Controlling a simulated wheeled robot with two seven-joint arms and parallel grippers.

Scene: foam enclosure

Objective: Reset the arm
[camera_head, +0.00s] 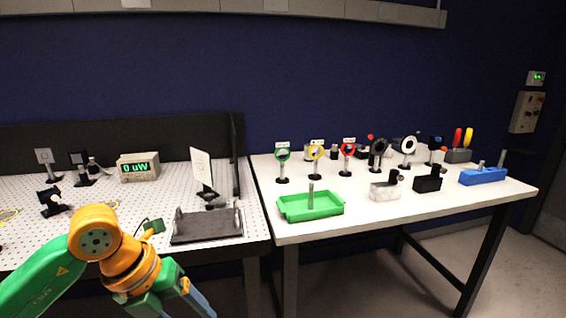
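My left arm (105,245), green and orange, comes in from the lower left and bends down past the front edge of the optical table. The end of the arm, with green and grey-blue parts, runs off the bottom edge of the picture at my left gripper (185,298). Its fingertips are cut off or unclear, so I cannot tell whether it is open or holds anything. My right arm and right gripper are not in view.
The perforated optical table (110,205) holds a meter (139,167), a white card (201,168) and a dark plate (206,226). The white table (370,220) holds a green tray (311,206), several mounted optics and a blue holder (483,176).

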